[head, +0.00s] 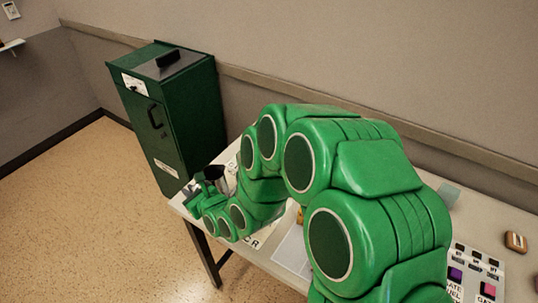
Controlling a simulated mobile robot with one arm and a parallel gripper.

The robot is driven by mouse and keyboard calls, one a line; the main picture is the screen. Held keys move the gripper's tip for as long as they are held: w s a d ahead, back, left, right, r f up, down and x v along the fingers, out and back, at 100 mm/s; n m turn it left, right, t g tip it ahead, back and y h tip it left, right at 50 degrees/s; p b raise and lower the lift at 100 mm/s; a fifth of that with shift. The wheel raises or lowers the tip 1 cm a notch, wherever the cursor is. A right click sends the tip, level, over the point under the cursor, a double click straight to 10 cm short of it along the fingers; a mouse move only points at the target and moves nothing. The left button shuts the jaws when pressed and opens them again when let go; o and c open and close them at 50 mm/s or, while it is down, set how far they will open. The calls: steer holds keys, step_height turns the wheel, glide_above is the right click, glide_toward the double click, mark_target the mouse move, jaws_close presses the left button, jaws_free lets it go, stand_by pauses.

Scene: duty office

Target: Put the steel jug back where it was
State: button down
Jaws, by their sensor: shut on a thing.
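The steel jug (221,184) is small in the head view, at the far left end of the table, with a dark open top and a grey side. My gripper (205,187) is at the jug's left side and shut on it. My green arm reaches across the table from the right and covers part of the jug and the fingers. I cannot tell whether the jug's base touches the table (445,179). Lettered markings (252,241) lie on the tabletop near my wrist, partly covered.
A dark green cabinet (185,115) stands behind the table's left end, close to the jug. A pale flat sheet or tray (291,252), a translucent cup (450,194), a button panel (474,271) and a brown item (515,242) are on the table. Floor is open at left.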

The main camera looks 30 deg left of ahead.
step_height(320, 180, up, 17)
steer(key=w+d+r+n+g, duration=0.2)
steer(key=w+d, duration=0.6)
steer(key=w, duration=0.5)
steer(key=w+d+f+n+g, duration=0.1)
steer(key=w+d, duration=0.4)
steer(key=d, duration=0.4)
steer(key=w+d+f, duration=0.2)
steer(key=w+d, duration=0.2)
steer(key=d, duration=0.5)
steer(key=shift+w+a+f, duration=1.5)
steer(key=shift+w+f, duration=0.35)
steer(key=shift+f, duration=0.6)
steer(key=shift+w+a+f, duration=1.45)
steer(key=shift+w+f, duration=0.45)
steer(key=shift+f, duration=0.5)
steer(key=shift+w+a+f, duration=1.5)
steer(key=shift+w+f, duration=0.35)
steer(key=shift+f, duration=2.05)
